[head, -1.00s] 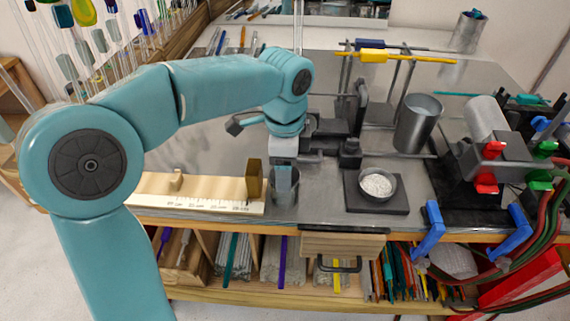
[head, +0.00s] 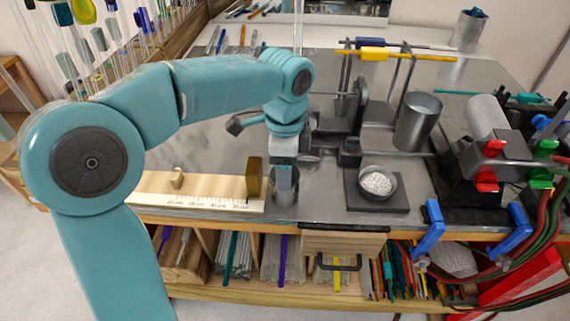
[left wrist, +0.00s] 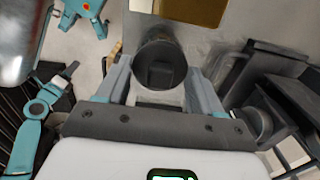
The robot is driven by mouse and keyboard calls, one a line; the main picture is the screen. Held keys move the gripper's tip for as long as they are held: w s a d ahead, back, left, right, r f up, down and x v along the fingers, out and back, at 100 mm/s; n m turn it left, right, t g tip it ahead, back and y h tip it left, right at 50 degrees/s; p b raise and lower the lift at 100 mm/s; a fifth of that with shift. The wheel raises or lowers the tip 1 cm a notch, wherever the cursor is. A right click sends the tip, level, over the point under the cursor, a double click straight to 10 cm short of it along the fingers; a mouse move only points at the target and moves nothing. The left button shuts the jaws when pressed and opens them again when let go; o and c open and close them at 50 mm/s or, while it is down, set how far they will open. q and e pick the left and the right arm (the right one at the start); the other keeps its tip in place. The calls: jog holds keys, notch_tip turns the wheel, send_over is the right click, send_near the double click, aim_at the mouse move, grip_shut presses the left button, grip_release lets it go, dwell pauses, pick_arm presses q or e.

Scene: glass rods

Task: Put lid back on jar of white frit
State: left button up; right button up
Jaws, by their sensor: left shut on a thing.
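White granular frit fills a small round, open-topped grey container (head: 364,188) on a dark square pad (head: 400,207). My left gripper (head: 284,180) points down to the left of it, at the table's front part. It is shut on a grey, round, cup-like piece (head: 286,200). In the left wrist view this round dark piece (left wrist: 160,50) sits between the fingertips of my left gripper (left wrist: 160,88), with a darker square shape inside its outline. I cannot tell whether this piece is the jar's lid. I see no separate lid. My right gripper is in neither view.
A wooden ruler board (head: 205,192) with an upright brass-coloured block (head: 254,178) lies just left of my gripper. A tall metal cup (head: 418,122) and a torch stand (head: 487,155) are right and behind. Bare metal tabletop (head: 325,195) separates gripper and pad.

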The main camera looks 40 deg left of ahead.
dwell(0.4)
pick_arm(q)
jog(key=o, duration=1.1)
jog(key=shift+o, duration=0.3)
jog(key=shift+r+p, duration=3.3)
jog(key=shift+r, duration=0.25)
grip_shut()
